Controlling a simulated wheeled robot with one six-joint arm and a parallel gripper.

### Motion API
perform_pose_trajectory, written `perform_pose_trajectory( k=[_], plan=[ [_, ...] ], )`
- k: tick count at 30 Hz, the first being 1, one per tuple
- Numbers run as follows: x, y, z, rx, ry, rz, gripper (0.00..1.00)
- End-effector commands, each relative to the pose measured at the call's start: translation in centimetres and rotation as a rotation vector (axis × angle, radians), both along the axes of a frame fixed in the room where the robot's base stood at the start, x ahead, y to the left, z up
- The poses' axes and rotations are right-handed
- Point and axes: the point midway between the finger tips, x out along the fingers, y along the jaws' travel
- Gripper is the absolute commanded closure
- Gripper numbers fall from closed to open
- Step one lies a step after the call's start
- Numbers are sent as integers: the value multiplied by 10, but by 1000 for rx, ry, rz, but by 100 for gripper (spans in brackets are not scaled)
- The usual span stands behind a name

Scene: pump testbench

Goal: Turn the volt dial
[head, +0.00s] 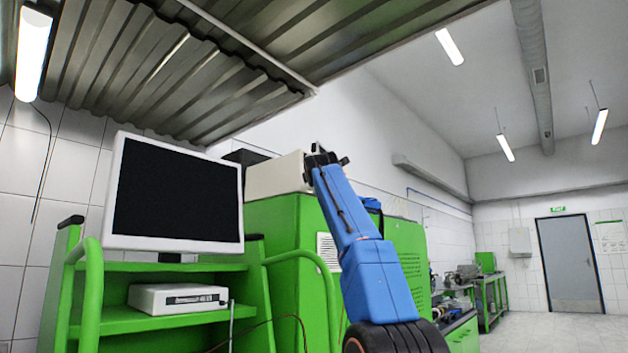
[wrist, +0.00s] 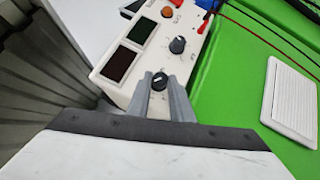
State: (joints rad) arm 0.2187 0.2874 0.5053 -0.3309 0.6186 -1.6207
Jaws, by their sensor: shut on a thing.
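A white control box (wrist: 128,92) carries two dark displays and two dials. One black dial (wrist: 159,81) with a pale pointer mark sits between the two grey fingertips of my gripper (wrist: 162,90), which is shut on it. The second dial (wrist: 177,45) is grey and stands free further up the panel. The labels are too small to read, so I cannot tell by lettering which dial is volt. In the head view my gripper (head: 322,160) reaches the right end of the box (head: 274,176); the dials are hidden there.
The box stands on a green cabinet (head: 272,218). An orange button (wrist: 167,11) and red and blue plugs with cables (wrist: 207,5) are near the upper dial. A white vent (wrist: 290,103) is at right. A monitor (head: 175,195) stands on a green rack left of my arm.

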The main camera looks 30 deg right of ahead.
Motion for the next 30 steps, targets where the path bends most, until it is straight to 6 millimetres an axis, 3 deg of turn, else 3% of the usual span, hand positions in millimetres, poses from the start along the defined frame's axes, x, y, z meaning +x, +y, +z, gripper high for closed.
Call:
perform_pose_trajectory(
  k=[1, 2, 3, 4, 17, 30],
  plan=[
    [1, 0, -2, 2, 4, 0, 100],
    [1, 0, -2, 2, 4, 0, 73],
    [1, 0, -2, 2, 4, 0, 64],
    [1, 0, -2, 2, 4, 0, 62],
    [-3, 2, -1, 0, 3, -1, 62],
    [-39, 17, -8, 0, 3, 0, 62]
  ],
)
